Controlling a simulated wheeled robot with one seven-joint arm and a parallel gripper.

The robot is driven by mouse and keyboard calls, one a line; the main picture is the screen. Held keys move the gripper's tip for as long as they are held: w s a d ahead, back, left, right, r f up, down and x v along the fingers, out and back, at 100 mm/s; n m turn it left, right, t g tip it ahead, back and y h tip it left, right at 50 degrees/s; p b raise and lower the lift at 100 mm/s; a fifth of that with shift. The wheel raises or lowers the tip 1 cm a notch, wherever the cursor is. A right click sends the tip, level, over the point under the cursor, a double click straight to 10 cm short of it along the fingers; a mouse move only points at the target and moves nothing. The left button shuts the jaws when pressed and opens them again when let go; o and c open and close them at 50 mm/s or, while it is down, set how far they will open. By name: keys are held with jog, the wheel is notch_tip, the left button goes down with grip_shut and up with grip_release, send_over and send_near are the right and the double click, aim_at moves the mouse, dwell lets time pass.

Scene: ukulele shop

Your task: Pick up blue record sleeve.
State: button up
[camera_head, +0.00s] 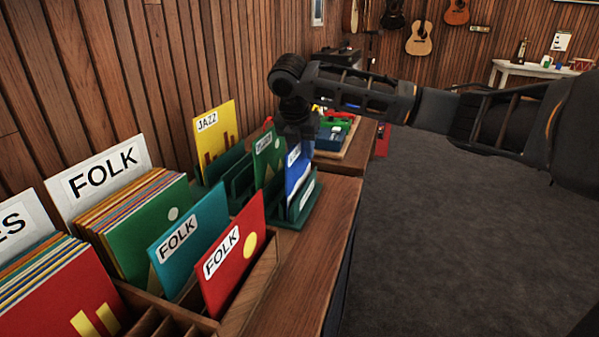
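The blue record sleeve (297,178) stands upright in a green rack (299,218) on the wooden counter, with a white label near its top. My gripper (298,138) points down directly over its top edge. From this angle the fingertips overlap the sleeve's top, and I cannot tell whether they touch it or are closed on it. A green sleeve (267,158) stands just left of the blue one in the same rack area.
Left are a yellow JAZZ sleeve (215,143), a teal FOLK sleeve (189,241), a red FOLK sleeve (233,256) and a wooden crate (262,281). A tray with coloured items (350,137) lies behind my gripper. Grey floor (450,240) is clear at right.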

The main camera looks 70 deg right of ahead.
jog(key=shift+f, duration=0.1)
dwell(0.3)
grip_shut()
